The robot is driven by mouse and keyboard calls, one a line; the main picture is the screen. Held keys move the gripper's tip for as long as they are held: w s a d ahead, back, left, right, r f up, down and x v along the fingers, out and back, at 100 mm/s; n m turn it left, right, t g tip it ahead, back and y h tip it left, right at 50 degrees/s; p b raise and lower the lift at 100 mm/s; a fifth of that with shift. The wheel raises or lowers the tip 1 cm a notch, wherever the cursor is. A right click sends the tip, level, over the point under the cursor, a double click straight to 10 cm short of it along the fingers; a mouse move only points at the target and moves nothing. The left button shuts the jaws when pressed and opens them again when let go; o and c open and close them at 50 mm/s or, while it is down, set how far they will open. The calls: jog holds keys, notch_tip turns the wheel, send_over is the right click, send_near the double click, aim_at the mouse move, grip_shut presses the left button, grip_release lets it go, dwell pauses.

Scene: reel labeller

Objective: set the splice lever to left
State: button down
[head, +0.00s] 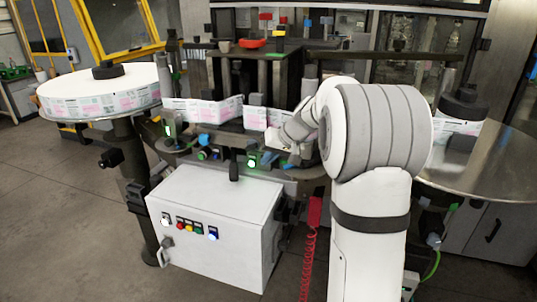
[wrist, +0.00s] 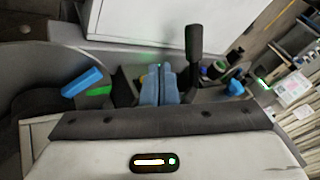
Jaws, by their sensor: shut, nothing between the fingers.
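The likely splice lever is a black upright handle (head: 234,165) just behind the top of the white cabinet in the head view. It stands close to vertical there. In the wrist view the black handle (wrist: 194,50) rises just right of my gripper (wrist: 158,85). My blue fingers are shut together with nothing between them. A narrow gap seems to show between fingers and handle; I cannot tell whether they touch. In the head view my wrist reaches in right of the lever, and my fingertips are hard to make out.
The white cabinet (head: 215,222) with coloured buttons (head: 190,226) stands in front of the lever. A large label reel (head: 100,90) is at left. Blue and black knobs (wrist: 236,85) sit right of the handle in the wrist view. A red coiled cord (head: 308,265) hangs beside my arm.

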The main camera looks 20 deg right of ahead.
aim_at(234, 164)
jog(key=x, duration=0.6)
jog(key=a, duration=0.1)
jog(key=a+p, duration=0.1)
jog(key=a, duration=0.1)
jog(key=shift+w+a+r, duration=0.15)
jog(key=shift+w+r, duration=0.05)
jog(key=shift+w, duration=0.05)
jog(key=shift+w+a, duration=0.1)
jog(key=shift+a, duration=0.15)
